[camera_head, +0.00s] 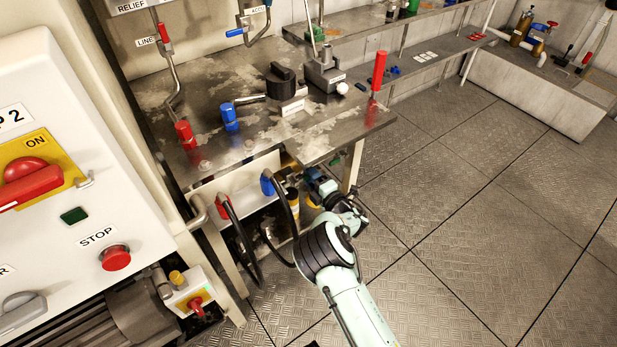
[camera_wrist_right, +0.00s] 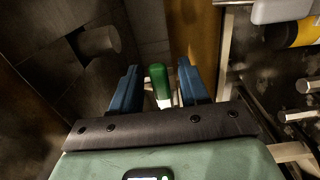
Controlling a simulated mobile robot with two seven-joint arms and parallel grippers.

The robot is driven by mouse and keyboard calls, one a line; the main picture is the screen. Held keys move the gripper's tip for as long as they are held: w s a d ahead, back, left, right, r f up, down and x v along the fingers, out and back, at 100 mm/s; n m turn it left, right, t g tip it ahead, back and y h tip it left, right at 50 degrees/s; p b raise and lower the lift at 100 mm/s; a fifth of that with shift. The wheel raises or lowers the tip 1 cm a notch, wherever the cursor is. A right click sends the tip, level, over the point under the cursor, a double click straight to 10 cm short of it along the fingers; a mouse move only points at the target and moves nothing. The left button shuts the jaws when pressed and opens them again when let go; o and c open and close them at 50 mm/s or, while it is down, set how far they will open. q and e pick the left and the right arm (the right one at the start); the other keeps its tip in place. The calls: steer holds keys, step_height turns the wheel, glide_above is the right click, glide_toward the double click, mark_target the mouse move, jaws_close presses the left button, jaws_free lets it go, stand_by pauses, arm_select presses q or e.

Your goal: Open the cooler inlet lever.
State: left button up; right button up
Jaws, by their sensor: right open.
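In the right wrist view a green handle (camera_wrist_right: 158,80) with a pale lower end lies between the two blue fingers of my right gripper (camera_wrist_right: 161,84). The fingers are spread, with a gap on both sides of the handle. It is likely the cooler inlet lever, but no label for it is readable. My left gripper is not in view.
The metal bench (camera_head: 270,128) carries a red-handled lever (camera_head: 378,72) and red and blue valve handles. Dark hoses (camera_head: 245,240) hang left of my right arm. A white cabinet with a red stop button (camera_head: 116,258) stands at left. The floor at right is clear.

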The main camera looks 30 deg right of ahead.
steer(key=shift+w, duration=0.2)
steer(key=shift+c, duration=0.3)
jaws_close()
